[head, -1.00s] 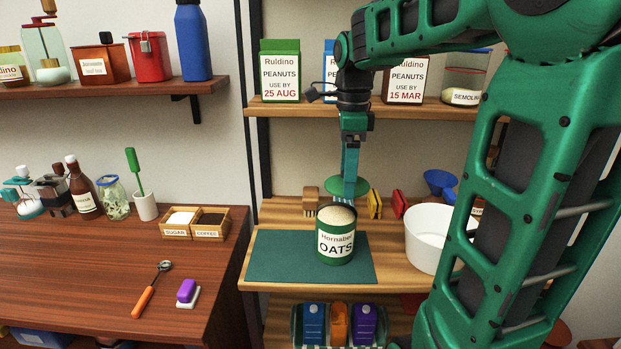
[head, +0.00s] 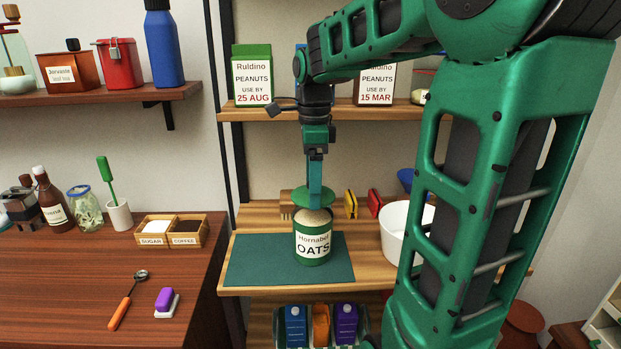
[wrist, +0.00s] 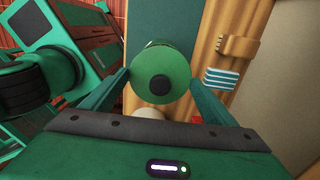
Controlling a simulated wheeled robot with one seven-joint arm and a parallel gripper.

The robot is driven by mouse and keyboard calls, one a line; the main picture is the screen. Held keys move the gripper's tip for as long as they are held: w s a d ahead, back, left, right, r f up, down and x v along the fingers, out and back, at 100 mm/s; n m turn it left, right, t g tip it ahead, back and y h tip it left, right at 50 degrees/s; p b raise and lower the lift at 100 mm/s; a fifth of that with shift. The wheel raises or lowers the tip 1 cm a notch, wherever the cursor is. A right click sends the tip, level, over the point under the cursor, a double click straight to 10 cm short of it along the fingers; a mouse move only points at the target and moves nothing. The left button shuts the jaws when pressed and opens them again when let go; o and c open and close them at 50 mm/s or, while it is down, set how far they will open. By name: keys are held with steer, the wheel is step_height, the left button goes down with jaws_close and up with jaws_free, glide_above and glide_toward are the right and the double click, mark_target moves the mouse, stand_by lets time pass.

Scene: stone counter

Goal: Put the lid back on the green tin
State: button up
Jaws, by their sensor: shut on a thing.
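The green tin (head: 313,256), labelled Hornabel OATS, stands upright and open on a dark green mat (head: 250,262), with pale oats showing at its top. My gripper (head: 314,202) points down and is shut on the green round lid (head: 298,197), which is just above and behind the tin's mouth in the head view. In the wrist view the lid (wrist: 150,62) with its dark knob is between the two fingers of my gripper (wrist: 160,78). Some oats (wrist: 148,113) show past the lid's lower edge. The lid's underside and the exact gap to the rim are hidden.
A brush (head: 286,212) and yellow (head: 351,204) and red (head: 375,203) items are behind. A shelf with peanut cartons (head: 253,80) is above. The mat is clear left of the tin.

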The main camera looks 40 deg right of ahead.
steer(key=shift+f, duration=2.2)
steer(key=shift+f, duration=0.15)
stand_by(0.7)
steer(key=o, duration=1)
steer(key=shift+o, duration=0.2)
steer(key=shift+w+r, duration=0.1)
steer(key=shift+r, duration=3.4)
jaws_close()
